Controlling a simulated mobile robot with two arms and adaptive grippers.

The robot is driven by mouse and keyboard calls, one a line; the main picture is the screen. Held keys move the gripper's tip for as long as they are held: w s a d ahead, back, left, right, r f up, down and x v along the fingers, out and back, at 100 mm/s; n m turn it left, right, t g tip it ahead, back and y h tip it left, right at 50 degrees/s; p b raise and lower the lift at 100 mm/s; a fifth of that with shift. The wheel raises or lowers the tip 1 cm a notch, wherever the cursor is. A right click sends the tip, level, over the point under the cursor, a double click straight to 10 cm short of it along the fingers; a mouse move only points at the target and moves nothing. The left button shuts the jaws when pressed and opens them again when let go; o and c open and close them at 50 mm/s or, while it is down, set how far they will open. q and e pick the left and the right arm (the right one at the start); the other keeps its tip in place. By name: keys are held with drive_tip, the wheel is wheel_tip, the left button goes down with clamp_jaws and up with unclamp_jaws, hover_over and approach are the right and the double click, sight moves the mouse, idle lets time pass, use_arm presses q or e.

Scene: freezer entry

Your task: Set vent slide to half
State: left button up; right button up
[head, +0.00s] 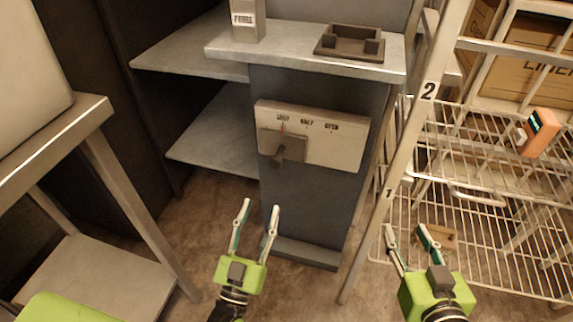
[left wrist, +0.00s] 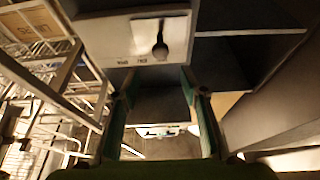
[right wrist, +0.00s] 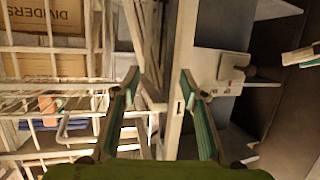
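The vent panel (head: 338,149) is a pale plate on the front of a dark grey pedestal, with marks reading SHUT, HALF and OPEN from left to right. The vent slide (head: 270,142), a grey-brown plate with a protruding dark knob (head: 277,160), sits at the left end under SHUT. The knob also shows in the left wrist view (left wrist: 160,49). My left gripper (head: 260,207) is open and empty, below and in front of the slide, apart from it. My right gripper (head: 407,230) is open and empty, right of the pedestal before the wire rack.
A metal shelf top (head: 290,62) above the panel holds a grey box (head: 247,22) and a dark tray (head: 350,43). A white frame upright (head: 408,130) and wire shelves (head: 480,185) stand at the right. A metal table (head: 95,115) stands at the left.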

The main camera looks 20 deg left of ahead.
sight(274, 165)
use_arm(q)
drive_tip(key=b+x, duration=0.1)
drive_tip(key=x, duration=1.1)
drive_tip(key=shift+w+r, duration=0.2)
drive_tip(key=shift+w, duration=0.05)
drive_tip(key=shift+w+r+b, duration=0.25)
drive_tip(key=shift+w+b, duration=0.05)
drive_tip(key=shift+w, duration=0.25)
use_arm(e)
wheel_tip(274, 165, up, 9)
drive_tip(key=w+a+t+y, duration=0.1)
drive_tip(key=t, duration=0.3)
drive_tip(key=shift+w+a+t+y, duration=0.15)
drive_tip(key=shift+a+t+y, duration=0.15)
use_arm(q)
clamp_jaws()
